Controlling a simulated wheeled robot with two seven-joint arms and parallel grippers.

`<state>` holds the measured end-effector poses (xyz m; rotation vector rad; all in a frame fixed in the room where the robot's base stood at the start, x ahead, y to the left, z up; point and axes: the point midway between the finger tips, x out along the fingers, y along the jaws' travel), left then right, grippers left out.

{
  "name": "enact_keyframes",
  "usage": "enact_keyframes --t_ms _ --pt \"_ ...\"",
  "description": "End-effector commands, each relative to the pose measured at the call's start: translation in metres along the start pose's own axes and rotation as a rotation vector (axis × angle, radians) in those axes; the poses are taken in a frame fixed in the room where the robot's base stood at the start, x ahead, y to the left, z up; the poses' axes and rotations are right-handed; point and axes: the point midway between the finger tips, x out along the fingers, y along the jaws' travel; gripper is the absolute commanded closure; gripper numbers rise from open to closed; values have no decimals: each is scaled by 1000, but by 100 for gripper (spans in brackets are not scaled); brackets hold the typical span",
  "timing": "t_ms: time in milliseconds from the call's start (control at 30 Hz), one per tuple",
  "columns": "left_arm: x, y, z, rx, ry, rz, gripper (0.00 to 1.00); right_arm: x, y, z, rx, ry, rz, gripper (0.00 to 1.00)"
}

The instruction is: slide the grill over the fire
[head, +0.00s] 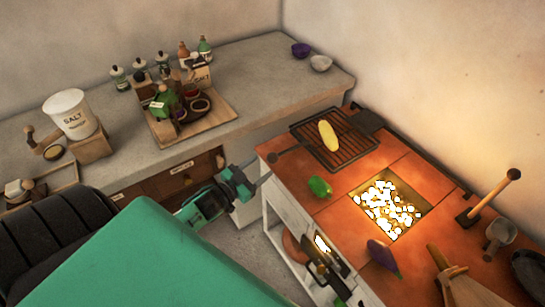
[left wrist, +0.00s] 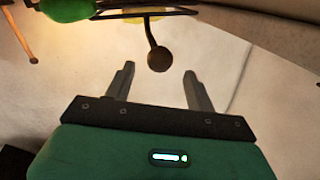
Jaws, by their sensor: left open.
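The dark grill (head: 356,147) lies on the orange tiled hearth top, behind and left of the glowing fire pit (head: 415,197). A yellow corn cob (head: 328,135) rests on its bars. The grill's handle ends in a round brown knob (head: 275,157) over the hearth's left edge. My left gripper (head: 258,182) is open and empty beside that edge, just short of the knob. In the left wrist view the knob (left wrist: 159,58) shows ahead, roughly centred between the open fingertips (left wrist: 159,72). My right gripper is not in view.
A green pepper (head: 319,187) lies between grill and fire pit, near the left edge. An eggplant (head: 383,254) lies in front of the pit. Tools stand on the right.

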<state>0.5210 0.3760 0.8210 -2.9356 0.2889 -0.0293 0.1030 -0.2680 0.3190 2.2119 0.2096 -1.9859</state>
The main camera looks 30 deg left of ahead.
Motion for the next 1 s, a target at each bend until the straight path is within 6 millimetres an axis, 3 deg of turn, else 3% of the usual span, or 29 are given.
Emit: enact_keyframes --t_ms 200,400,867,1000 --pt "34 0 -2 1 1 -1 44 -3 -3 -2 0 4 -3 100" --pt "55 0 -1 -1 0 -1 44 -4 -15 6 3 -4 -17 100" --pt "64 0 0 0 -1 0 44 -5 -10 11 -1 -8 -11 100" --pt "64 0 0 0 -1 0 70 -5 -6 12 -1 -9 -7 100"
